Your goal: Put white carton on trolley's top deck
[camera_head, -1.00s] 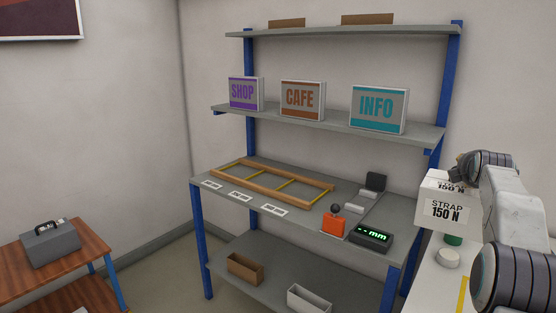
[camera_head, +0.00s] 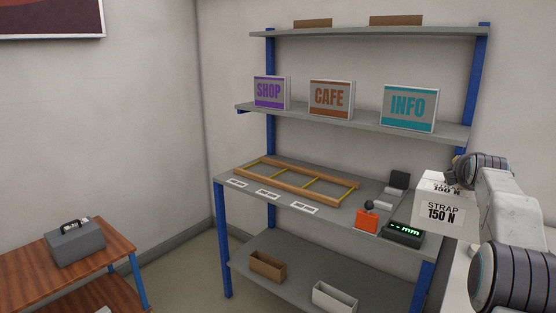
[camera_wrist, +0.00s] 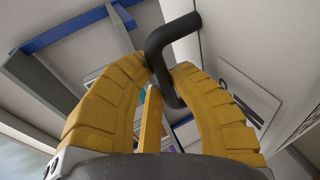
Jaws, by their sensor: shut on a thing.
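The white carton (camera_head: 440,217), labelled "STRAP 150 N", hangs in the air at the right of the head view. My gripper (camera_head: 461,166) is at its top, partly hidden by my arm. In the wrist view, the yellow fingers of my gripper (camera_wrist: 160,75) are closed around a bent black handle. A pale labelled surface beside it may be the carton, but I cannot tell. A two-level stand with a brown wooden top deck (camera_head: 30,262) and blue legs, apparently the trolley, is at the lower left. Its wheels are out of view.
A grey toolbox (camera_head: 75,241) stands on that top deck; bare wood shows around it. A blue-posted shelf unit (camera_head: 222,240) fills the middle, bearing signs, a wooden frame (camera_head: 300,180), an orange device (camera_head: 367,222) and open bins. A pale worktop is partly visible below the carton.

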